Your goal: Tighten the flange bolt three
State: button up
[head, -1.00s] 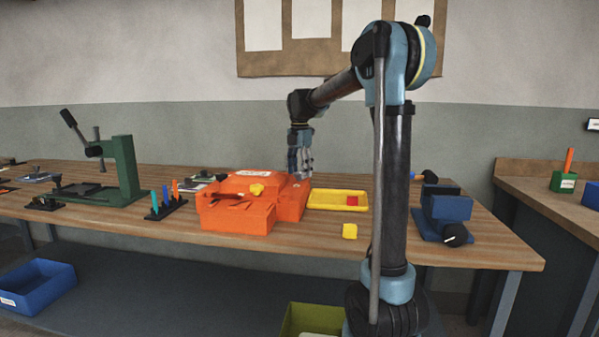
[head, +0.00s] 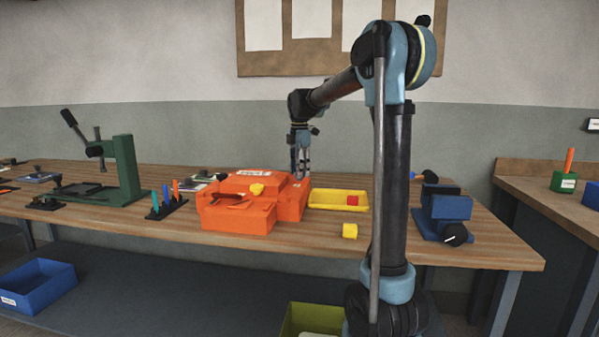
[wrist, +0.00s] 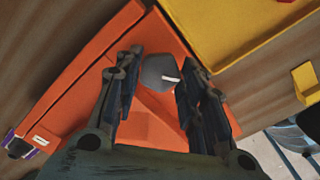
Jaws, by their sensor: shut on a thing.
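The orange mould (head: 238,218) sits on the wooden bench, with a yellow knob (head: 257,189) on its near side. My gripper (head: 301,177) points down at the mould's right rear part. In the wrist view my gripper (wrist: 160,88) has its two fingers on either side of a dark grey bolt head (wrist: 157,70) with a short white mark, and is shut on it. The bolt stands at the orange mould's surface (wrist: 75,85). The fingers hide the bolt in the head view. I cannot read a number on it.
A yellow tray (head: 322,205) with a red block (head: 352,200) lies right of the mould. A yellow cube (head: 350,231) is in front. A blue vise-like device (head: 446,210) stands at right, a green press (head: 126,170) and a tool rack (head: 166,208) at left.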

jog(key=m, duration=0.6)
jog(key=shift+w+a+m, duration=0.1)
jog(key=shift+m, duration=0.2)
jog(key=m, duration=0.6)
jog(key=shift+m, duration=0.3)
jog(key=o, duration=1)
jog(key=shift+o, duration=0.2)
jog(key=shift+r, duration=3.95)
